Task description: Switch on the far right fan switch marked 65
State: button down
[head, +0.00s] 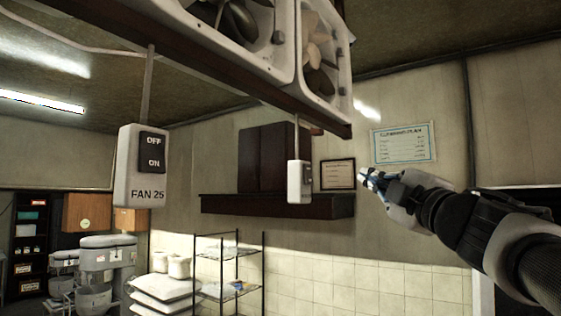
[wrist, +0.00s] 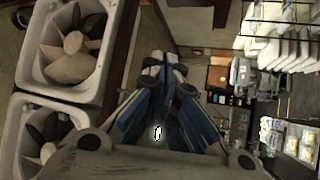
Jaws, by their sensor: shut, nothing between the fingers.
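A white hanging switch box (head: 141,177) labelled FAN 25 is near on the left in the head view, with OFF above ON on its dark rocker. A second white switch box (head: 294,183) hangs further right on a thin rod. No label 65 is readable in either view. My gripper (head: 366,176) is to the right of the second box in the picture and apart from it. In the wrist view, my gripper's blue fingers (wrist: 165,64) are together with nothing between them.
White-framed fans (head: 322,50) sit on a dark overhead beam (head: 190,72). A dark wall shelf with a cabinet (head: 275,158) and framed papers (head: 337,174) is behind. A wire rack (head: 228,270) stands below. In the wrist view, fans (wrist: 75,52) are at left.

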aim_at(309, 174)
jog(key=shift+a+r+n+y, duration=0.25)
jog(key=shift+r+n+y, duration=0.2)
jog(key=shift+n+y, duration=0.05)
jog(key=shift+w, duration=0.1)
jog(key=w+a+f+b, duration=0.1)
jog(key=w+a+b, duration=0.1)
jog(key=w+a, duration=0.3)
jog(key=shift+a, duration=1.05)
dwell(0.7)
jog(key=shift+w+a+f, duration=0.1)
jog(key=shift+w+a, duration=0.2)
jog(key=shift+a, duration=0.05)
jog(key=shift+w+a, duration=0.15)
jog(key=shift+a, duration=0.1)
dwell(0.7)
jog(key=shift+d, duration=0.15)
